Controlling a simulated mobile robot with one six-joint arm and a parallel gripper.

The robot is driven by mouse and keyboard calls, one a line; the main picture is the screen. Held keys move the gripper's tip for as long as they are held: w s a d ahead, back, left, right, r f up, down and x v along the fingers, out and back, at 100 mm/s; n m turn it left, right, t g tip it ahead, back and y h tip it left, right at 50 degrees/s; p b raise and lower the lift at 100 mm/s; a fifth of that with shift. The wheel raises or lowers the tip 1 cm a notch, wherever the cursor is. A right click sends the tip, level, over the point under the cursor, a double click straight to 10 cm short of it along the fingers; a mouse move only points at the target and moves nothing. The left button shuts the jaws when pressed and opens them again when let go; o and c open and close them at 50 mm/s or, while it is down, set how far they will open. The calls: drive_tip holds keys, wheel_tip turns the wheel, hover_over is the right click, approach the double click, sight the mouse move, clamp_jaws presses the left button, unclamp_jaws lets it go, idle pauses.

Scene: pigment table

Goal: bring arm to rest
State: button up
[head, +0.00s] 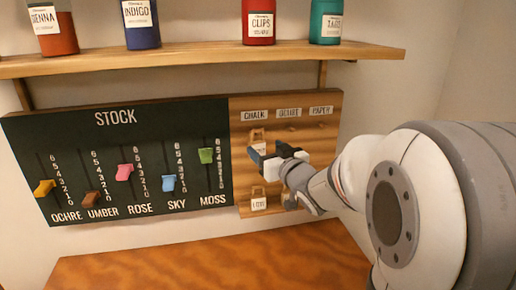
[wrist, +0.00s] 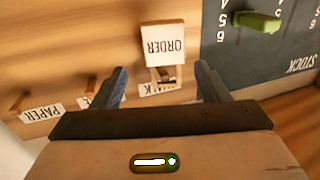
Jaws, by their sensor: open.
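My gripper (head: 270,160) is in front of the wooden peg panel (head: 325,135), at the right of the stock board, with my arm reaching in from the right. In the wrist view my gripper (wrist: 163,84) is open, its two blue-grey fingers apart. A white ORDER tag (wrist: 163,45) hangs at the CHALK peg and shows between and beyond the fingertips, upside down in that view. No contact between fingers and tag is visible. In the head view the tag (head: 257,135) is partly hidden behind my gripper.
The dark STOCK board (head: 115,119) with coloured sliders is left of my gripper. A shelf (head: 200,59) with several jars runs above. The wooden tabletop (head: 200,265) below is clear where visible.

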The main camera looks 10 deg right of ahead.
drive_tip(key=s+d+f+m+g+h, duration=0.3)
drive_tip(key=s+f+g+h, duration=0.35)
drive_tip(key=s, duration=0.55)
drive_tip(key=s+a+f+g+y, duration=0.1)
drive_tip(key=s+a+f+g, duration=0.1)
drive_tip(key=s, duration=0.6)
drive_tip(key=s+a+f+g+y, duration=0.1)
drive_tip(key=s+a+f+g, duration=0.2)
drive_tip(key=s, duration=0.4)
drive_tip(key=f+g, duration=0.1)
drive_tip(key=g, duration=0.1)
drive_tip(key=shift+s+a+f+g, duration=0.15)
drive_tip(key=shift+s+f+g, duration=0.05)
drive_tip(key=shift+s+g, duration=0.15)
